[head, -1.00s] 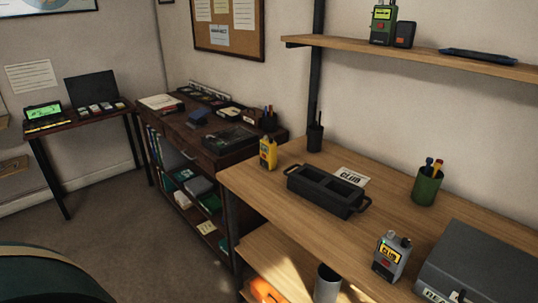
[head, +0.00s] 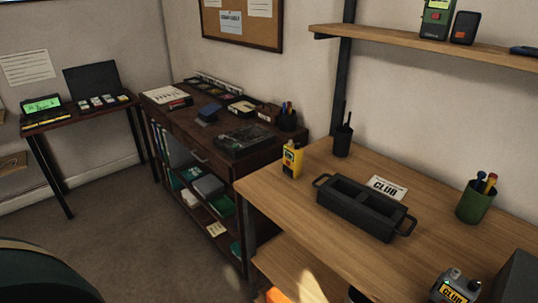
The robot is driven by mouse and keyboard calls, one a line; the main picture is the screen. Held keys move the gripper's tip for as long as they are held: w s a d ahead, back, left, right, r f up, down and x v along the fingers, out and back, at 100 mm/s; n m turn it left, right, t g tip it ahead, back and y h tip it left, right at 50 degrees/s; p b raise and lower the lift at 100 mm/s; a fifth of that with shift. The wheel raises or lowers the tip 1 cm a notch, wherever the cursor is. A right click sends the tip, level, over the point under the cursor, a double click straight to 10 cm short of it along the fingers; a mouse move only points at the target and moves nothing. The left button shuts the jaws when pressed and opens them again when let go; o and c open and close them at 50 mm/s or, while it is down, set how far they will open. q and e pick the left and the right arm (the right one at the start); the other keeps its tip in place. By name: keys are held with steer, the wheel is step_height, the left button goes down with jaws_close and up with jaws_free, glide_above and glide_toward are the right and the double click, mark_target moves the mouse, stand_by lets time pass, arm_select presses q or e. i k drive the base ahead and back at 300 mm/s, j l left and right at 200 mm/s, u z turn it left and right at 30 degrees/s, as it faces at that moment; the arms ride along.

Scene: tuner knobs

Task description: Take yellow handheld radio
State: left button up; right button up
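The yellow handheld radio (head: 292,159) stands upright near the left end of the light wooden desk (head: 285,207), close to its edge. It has a dark front panel and a short dark top. Neither of my grippers shows in the head view, and nothing touches the radio.
A black two-slot tray (head: 362,208) with handles sits right of the radio, by a CLUB card (head: 386,188). A green pen cup (head: 475,202) and grey radio (head: 456,287) are farther right. A dark cabinet (head: 212,150) adjoins the desk. Open floor (head: 140,230) lies left.

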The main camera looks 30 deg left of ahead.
mark_target(295, 156)
steer(key=i+j+u, duration=0.1)
steer(key=j, duration=0.25)
steer(key=i+j, duration=0.3)
steer(key=i+j+u, duration=0.15)
steer(key=j, duration=0.25)
steer(key=j+z, duration=0.45)
steer(key=z, duration=0.25)
steer(key=j+z, duration=0.3)
steer(key=k+j+z, duration=0.2)
steer(key=j, duration=0.25)
steer(key=k+j+z, duration=0.2)
steer(key=k+j, duration=0.15)
steer(key=j, duration=0.4)
steer(key=k+j, duration=0.15)
steer(key=j, duration=0.25)
steer(key=j+z, duration=0.1)
steer(key=j, duration=0.25)
steer(key=k, duration=0.05)
